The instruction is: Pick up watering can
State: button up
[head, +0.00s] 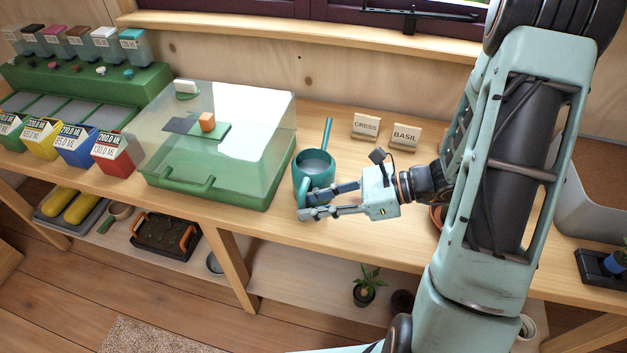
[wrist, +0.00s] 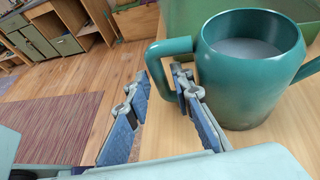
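The teal watering can (head: 314,172) stands upright on the wooden bench, its long spout pointing to the back. Its open top shows greyish contents in the wrist view (wrist: 248,75). Its loop handle (wrist: 155,68) faces my gripper (head: 304,205). My gripper is low at the can's near side, with its fingers apart. In the wrist view, one finger of my gripper (wrist: 158,80) is left of the handle and the other appears inside the loop, beside the can's body. I see no clear grip on the handle; exact finger contact cannot be told.
A clear-lidded green box (head: 215,155) stands close left of the can. CRESS (head: 366,126) and BASIL (head: 405,137) signs stand behind my gripper. Labelled coloured bins (head: 118,152) are far left. The bench's front edge is close below my gripper; a lower shelf holds plants (head: 368,290).

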jog(key=shift+x, duration=1.25)
grip_shut()
jog(key=shift+r, duration=0.1)
